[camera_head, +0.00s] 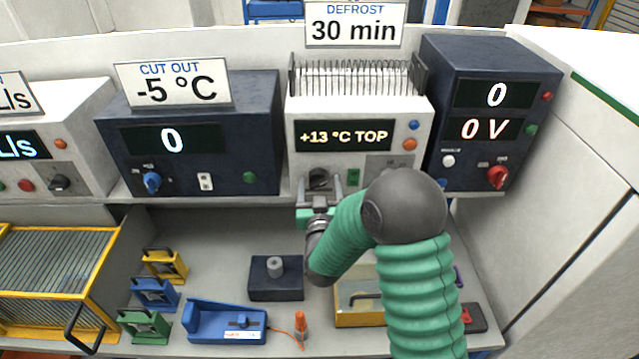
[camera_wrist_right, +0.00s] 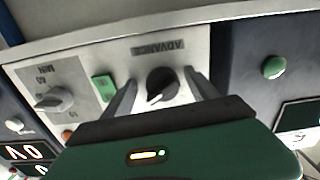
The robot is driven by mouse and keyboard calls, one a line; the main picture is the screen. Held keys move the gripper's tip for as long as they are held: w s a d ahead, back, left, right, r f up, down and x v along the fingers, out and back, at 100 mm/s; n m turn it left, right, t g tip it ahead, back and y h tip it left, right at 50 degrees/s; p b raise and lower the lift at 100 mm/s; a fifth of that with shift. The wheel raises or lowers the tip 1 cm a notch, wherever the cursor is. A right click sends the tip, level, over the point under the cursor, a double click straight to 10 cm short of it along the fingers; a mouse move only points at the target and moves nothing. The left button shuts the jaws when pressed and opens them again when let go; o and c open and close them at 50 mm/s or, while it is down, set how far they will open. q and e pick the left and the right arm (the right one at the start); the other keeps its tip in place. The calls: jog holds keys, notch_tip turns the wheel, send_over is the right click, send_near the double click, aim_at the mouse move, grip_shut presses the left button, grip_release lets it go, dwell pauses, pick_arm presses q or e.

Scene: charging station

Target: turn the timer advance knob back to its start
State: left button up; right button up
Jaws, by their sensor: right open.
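The timer advance knob (camera_head: 319,177) is a black knob low on the front of the white unit under the "DEFROST 30 min" sign. In the wrist view the knob (camera_wrist_right: 161,86) sits by an upside-down "ADVANCE" label, its pointer slanted. My right gripper (camera_head: 320,187) is open, with one finger on each side of the knob. In the wrist view the fingers (camera_wrist_right: 163,90) stand apart from the knob's sides, with gaps visible; I cannot tell how far they reach over it. My left gripper is not in view.
Dark units stand on both sides, the right one with a red knob (camera_head: 497,177). My right arm hides part of the panel. Below are a black block (camera_head: 275,285) and a blue tray (camera_head: 205,322).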

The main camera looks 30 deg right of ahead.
jog(key=shift+s+a+r, duration=0.1)
jog(key=shift+a, duration=0.15)
jog(key=shift+c, duration=0.9)
jog(key=c, duration=1.2)
